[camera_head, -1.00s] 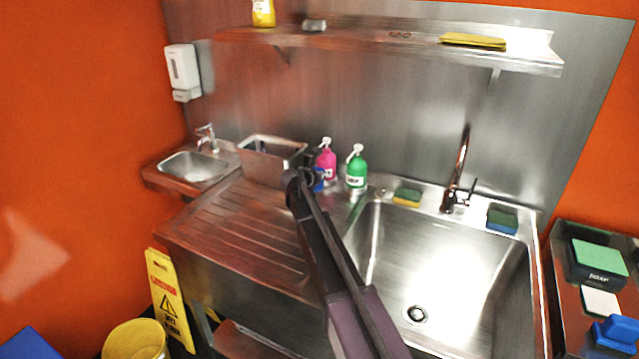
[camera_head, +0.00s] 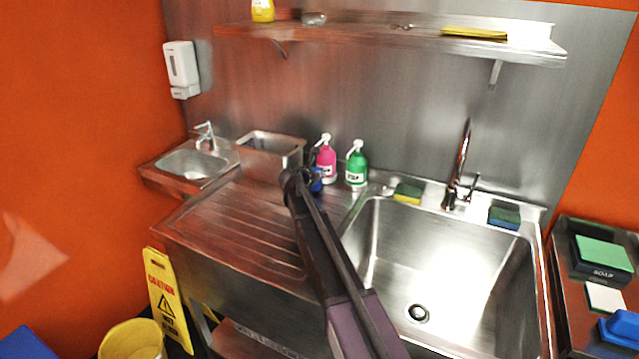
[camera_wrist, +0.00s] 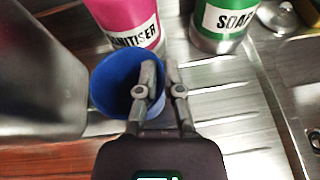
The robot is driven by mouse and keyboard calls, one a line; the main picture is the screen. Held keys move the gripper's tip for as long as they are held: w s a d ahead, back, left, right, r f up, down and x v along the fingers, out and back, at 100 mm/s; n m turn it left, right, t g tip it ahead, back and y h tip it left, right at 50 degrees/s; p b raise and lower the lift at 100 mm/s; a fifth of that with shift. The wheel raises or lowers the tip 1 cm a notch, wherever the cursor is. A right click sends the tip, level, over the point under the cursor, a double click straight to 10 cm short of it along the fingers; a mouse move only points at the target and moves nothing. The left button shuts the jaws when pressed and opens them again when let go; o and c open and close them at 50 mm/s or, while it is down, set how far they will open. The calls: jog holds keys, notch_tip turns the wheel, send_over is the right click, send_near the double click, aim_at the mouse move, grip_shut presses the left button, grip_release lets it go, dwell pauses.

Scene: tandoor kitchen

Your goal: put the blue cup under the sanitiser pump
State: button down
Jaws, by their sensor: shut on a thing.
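The blue cup (camera_wrist: 112,82) is in front of the pink sanitiser bottle (camera_wrist: 125,22) in the wrist view, open end up. My gripper (camera_wrist: 160,80) is shut on the cup's right wall, one finger inside the rim and one outside. In the head view the sanitiser bottle (camera_head: 326,163) stands at the back of the drainboard with its white pump (camera_head: 323,141) on top. The cup (camera_head: 316,181) shows there as a small blue patch, mostly hidden by my gripper (camera_head: 312,177). I cannot tell whether the cup's base touches the drainboard.
A green soap bottle (camera_head: 356,166) stands just right of the sanitiser. A steel bin (camera_head: 271,165) stands close on the left. The ribbed drainboard (camera_head: 235,222) is clear in front, and the large sink (camera_head: 440,265) lies to the right.

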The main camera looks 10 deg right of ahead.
jog(key=shift+f, duration=0.55)
jog(key=shift+f+b, duration=0.15)
jog(key=shift+b, duration=0.25)
jog(key=c, duration=0.8)
grip_release()
jog(key=shift+r, duration=0.2)
jog(key=shift+s+a+r+p, duration=0.1)
jog(key=shift+s+p, duration=0.1)
jog(key=shift+p, duration=0.15)
jog(key=shift+p+v, duration=2.1)
jog(key=shift+v, duration=3.65)
